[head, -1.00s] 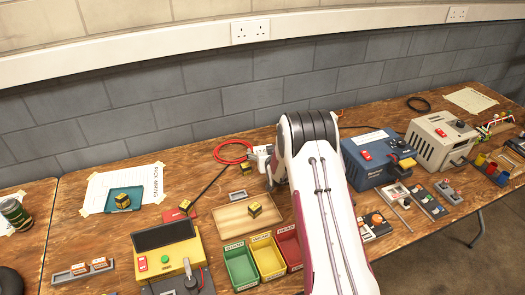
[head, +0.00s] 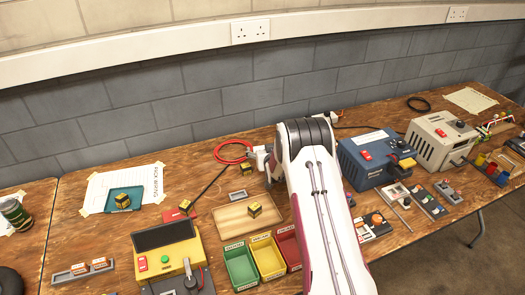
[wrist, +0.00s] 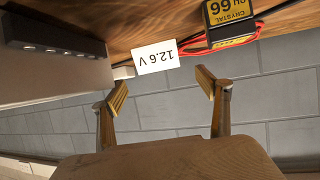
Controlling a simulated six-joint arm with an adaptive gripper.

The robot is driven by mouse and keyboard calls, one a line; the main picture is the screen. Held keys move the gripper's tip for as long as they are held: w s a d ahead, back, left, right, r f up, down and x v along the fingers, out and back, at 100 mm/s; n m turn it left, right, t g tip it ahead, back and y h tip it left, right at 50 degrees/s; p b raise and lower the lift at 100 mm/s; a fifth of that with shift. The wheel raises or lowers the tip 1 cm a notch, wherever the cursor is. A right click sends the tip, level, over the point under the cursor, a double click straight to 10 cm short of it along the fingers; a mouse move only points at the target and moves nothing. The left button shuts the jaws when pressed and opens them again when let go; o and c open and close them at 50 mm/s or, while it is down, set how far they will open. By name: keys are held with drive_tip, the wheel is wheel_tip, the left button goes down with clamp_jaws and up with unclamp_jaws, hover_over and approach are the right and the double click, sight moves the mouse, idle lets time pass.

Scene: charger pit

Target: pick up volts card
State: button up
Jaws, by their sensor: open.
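The volts card is a small white card marked "12.6 V" (wrist: 156,57), upside down in the wrist view. It is at the edge of the wooden surface, just beyond my gripper (wrist: 162,90). My gripper is open and empty, with one finger to the left of the card and one to the right. The card is apart from both fingers as far as I can see.
A dark strip with several round sockets (wrist: 52,40) is at left. In the head view, a red cable coil (head: 233,150) and blue box (head: 372,160) flank my arm.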

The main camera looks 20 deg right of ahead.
sight(263, 148)
drive_tip(key=shift+f+x, duration=0.2)
drive_tip(key=shift+x, duration=1.05)
drive_tip(key=shift+f+x, duration=0.15)
drive_tip(key=shift+x, duration=1.1)
drive_tip(key=shift+s+d+f, duration=0.1)
drive_tip(key=shift+s+f, duration=0.15)
drive_tip(key=shift+s, duration=0.1)
drive_tip(key=shift+c, duration=0.6)
drive_tip(key=c, duration=0.4)
drive_tip(key=shift+c, duration=1.1)
